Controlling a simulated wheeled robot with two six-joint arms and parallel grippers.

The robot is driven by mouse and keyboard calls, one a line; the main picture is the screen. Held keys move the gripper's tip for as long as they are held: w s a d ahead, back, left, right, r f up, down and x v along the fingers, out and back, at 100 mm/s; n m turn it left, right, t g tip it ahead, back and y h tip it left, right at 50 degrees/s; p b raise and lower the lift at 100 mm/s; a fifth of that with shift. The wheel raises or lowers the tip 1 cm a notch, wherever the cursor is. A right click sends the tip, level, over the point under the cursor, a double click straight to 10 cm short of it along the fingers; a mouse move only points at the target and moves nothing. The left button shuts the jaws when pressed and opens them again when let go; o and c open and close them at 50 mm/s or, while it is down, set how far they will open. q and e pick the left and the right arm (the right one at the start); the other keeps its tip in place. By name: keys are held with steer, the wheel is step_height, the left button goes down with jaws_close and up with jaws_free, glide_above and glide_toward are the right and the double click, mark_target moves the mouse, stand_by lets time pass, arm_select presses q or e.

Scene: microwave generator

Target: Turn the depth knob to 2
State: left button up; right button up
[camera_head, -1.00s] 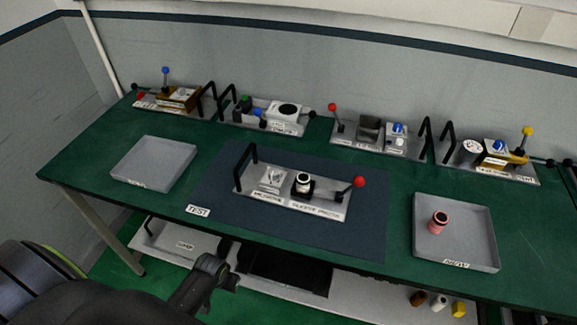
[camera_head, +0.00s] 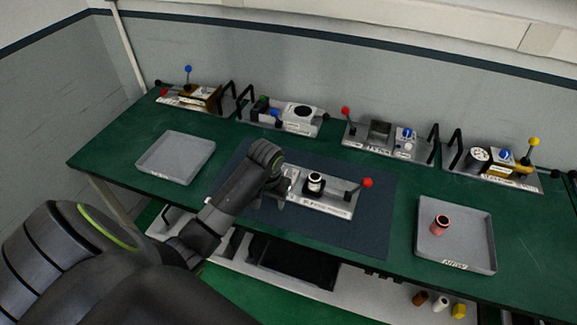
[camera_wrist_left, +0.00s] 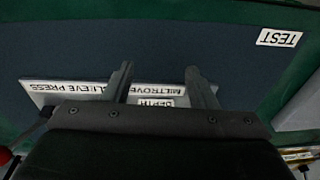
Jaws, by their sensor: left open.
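The sleeve press (camera_head: 335,203) is a grey plate on the blue mat at the middle of the table, with a white-topped black holder (camera_head: 315,183) and a red-ball lever (camera_head: 367,183). My left gripper (camera_head: 284,197) is over the plate's left end, hiding the handle there. In the left wrist view the open, empty fingers (camera_wrist_left: 158,76) point across the plate edge (camera_wrist_left: 38,92). A DEPTH label (camera_wrist_left: 156,102) shows upside down between them. The depth knob itself cannot be made out; the gripper body covers that area. My right gripper is not in view.
An empty grey tray (camera_head: 151,165) lies left and another tray (camera_head: 428,250) holding a red-brown part (camera_head: 440,224) lies right. Several devices with levers and black handles line the back. A TEST label (camera_wrist_left: 279,37) is on the mat. The mat's front right is clear.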

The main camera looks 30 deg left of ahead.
arm_select(q)
steer(key=w+a+r+n, duration=0.1)
steer(key=w+a+r, duration=0.1)
steer(key=w+r, duration=0.7)
step_height(320, 180, up, 6)
steer(key=r+n+g+b, duration=0.1)
steer(key=n, duration=0.1)
glide_above(287, 170)
steer(key=shift+h, duration=0.4)
step_height(287, 170, down, 12)
steer(key=b, duration=1)
steer(key=shift+w+r, duration=0.1)
steer(key=shift+r, duration=0.1)
step_height(287, 170, down, 4)
steer(key=shift+r+p, duration=0.25)
steer(key=shift+p, duration=0.35)
steer(key=shift+f, duration=0.75)
steer(key=shift+c, duration=0.3)
steer(key=c, duration=0.9)
